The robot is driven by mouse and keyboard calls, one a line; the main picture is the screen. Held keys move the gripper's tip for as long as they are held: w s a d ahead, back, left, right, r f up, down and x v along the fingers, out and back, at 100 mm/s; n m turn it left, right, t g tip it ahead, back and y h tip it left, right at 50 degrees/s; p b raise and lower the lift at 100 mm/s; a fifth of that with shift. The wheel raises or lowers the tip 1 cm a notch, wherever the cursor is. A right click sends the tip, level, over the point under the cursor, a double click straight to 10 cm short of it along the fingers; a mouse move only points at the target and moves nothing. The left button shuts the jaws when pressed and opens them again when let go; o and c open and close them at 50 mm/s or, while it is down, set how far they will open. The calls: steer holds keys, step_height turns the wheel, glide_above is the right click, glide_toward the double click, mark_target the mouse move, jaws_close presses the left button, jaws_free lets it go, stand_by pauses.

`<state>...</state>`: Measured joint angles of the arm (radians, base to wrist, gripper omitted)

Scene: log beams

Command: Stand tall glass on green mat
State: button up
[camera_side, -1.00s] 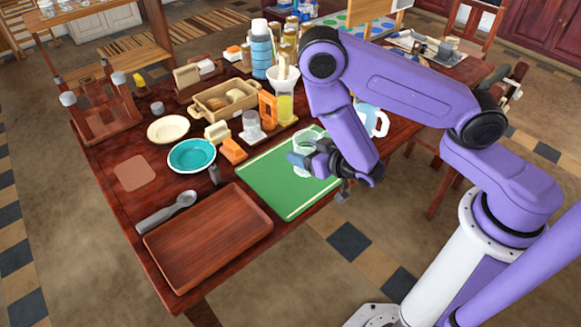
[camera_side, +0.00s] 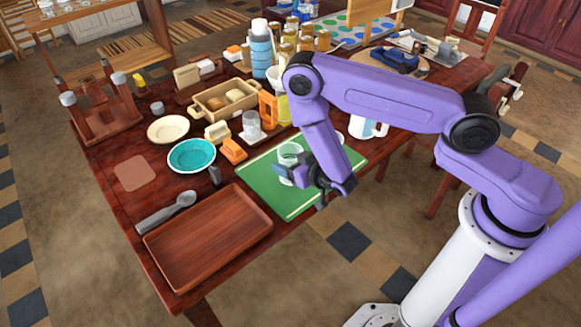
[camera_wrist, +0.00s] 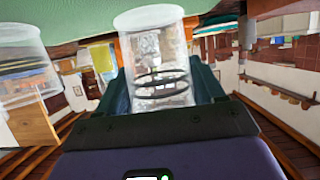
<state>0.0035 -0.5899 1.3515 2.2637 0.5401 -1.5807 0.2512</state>
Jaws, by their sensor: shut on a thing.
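The tall glass (camera_side: 290,153) is clear and stands roughly upright over the green mat (camera_side: 255,183). My gripper (camera_side: 290,173) is shut on the glass, low over the mat. In the wrist view the glass (camera_wrist: 158,45) sits between the two fingers of my gripper (camera_wrist: 160,85). The green mat (camera_wrist: 85,18) fills the top of that view, close to the glass's end. I cannot tell whether the glass touches the mat. The arm hides part of the mat's right side.
A second clear vessel (camera_wrist: 25,75) shows at the left in the wrist view. A glass (camera_side: 251,125), an orange block (camera_side: 233,150) and a teal bowl (camera_side: 191,155) stand left of the mat. A white-handled jug (camera_side: 365,127) is behind the arm. The mat's front left is clear.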

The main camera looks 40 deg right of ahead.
steer(key=shift+f, duration=1)
steer(key=shift+f, duration=0.15)
steer(key=o, duration=1)
steer(key=shift+o, duration=0.2)
steer(key=v, duration=1.2)
steer(key=shift+r, duration=0.2)
